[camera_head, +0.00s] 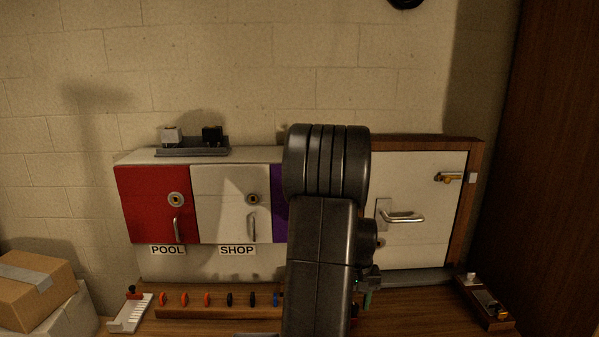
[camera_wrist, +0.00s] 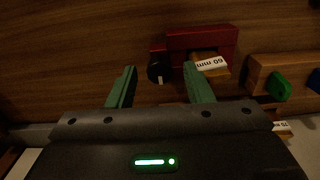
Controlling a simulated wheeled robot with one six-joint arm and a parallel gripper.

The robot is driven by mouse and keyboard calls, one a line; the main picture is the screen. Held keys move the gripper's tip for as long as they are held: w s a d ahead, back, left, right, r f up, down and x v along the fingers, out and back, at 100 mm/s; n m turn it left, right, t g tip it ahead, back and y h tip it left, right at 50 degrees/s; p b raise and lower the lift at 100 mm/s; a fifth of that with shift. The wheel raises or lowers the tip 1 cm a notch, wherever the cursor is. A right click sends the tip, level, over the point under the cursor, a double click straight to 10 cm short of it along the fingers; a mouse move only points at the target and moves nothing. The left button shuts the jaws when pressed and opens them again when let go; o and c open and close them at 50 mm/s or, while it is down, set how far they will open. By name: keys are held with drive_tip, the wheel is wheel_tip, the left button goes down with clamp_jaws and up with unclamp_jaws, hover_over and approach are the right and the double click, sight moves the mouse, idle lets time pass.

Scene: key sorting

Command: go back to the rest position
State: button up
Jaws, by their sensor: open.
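My gripper (camera_wrist: 158,68) is open, with its two green fingers apart. Between and beyond the fingertips, the wrist view shows a black round knob (camera_wrist: 158,70) by a dark red block (camera_wrist: 200,40) with a "60 mm" label (camera_wrist: 211,63). I cannot tell how far below the fingers these are. Nothing is clearly held. In the head view my arm stands upright in front of the cabinet, and only a bit of the green gripper (camera_head: 368,297) shows at its right side, low over the bench.
A wooden rack (camera_head: 200,313) with several coloured keys lies left of my arm. Behind are a red POOL door (camera_head: 150,205), a white SHOP door (camera_head: 220,180), a partly hidden purple door (camera_head: 279,200) and a large white door (camera_head: 425,245). A cardboard box (camera_head: 30,295) stands left.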

drive_tip(key=shift+m, duration=0.7)
drive_tip(key=shift+s, duration=0.15)
